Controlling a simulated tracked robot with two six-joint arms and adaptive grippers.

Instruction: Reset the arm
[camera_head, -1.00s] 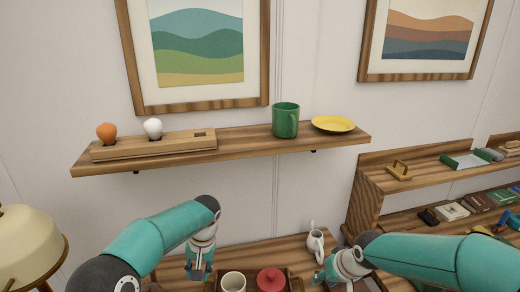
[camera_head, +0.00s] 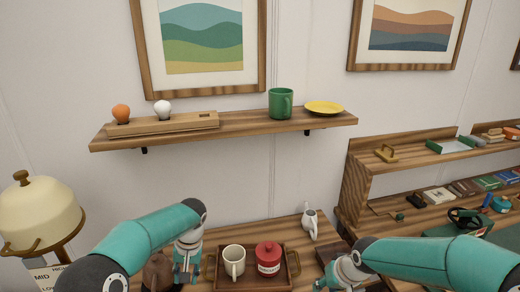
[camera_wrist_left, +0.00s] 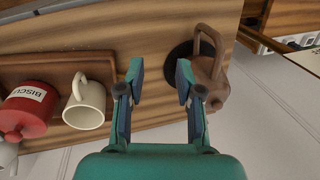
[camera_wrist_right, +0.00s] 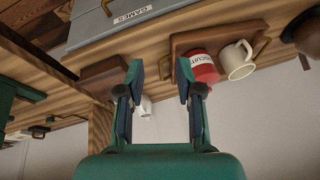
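My left gripper (camera_head: 187,268) hangs over the table at the left of the tray; in the left wrist view its two fingers (camera_wrist_left: 160,82) stand apart with nothing between them. A brown jug (camera_wrist_left: 211,70) is just beside the fingers there. My right gripper (camera_head: 335,280) is low at the right of the tray; the right wrist view shows its fingers (camera_wrist_right: 160,82) apart and empty. A cream mug (camera_head: 234,262) and a red biscuit canister (camera_head: 268,258) stand on the wooden tray (camera_head: 292,262) between the grippers.
A wall shelf (camera_head: 240,125) above holds a green mug (camera_head: 280,103), a yellow plate (camera_head: 324,108) and a wooden holder (camera_head: 165,124). A white pitcher (camera_head: 310,223) stands behind my right gripper.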

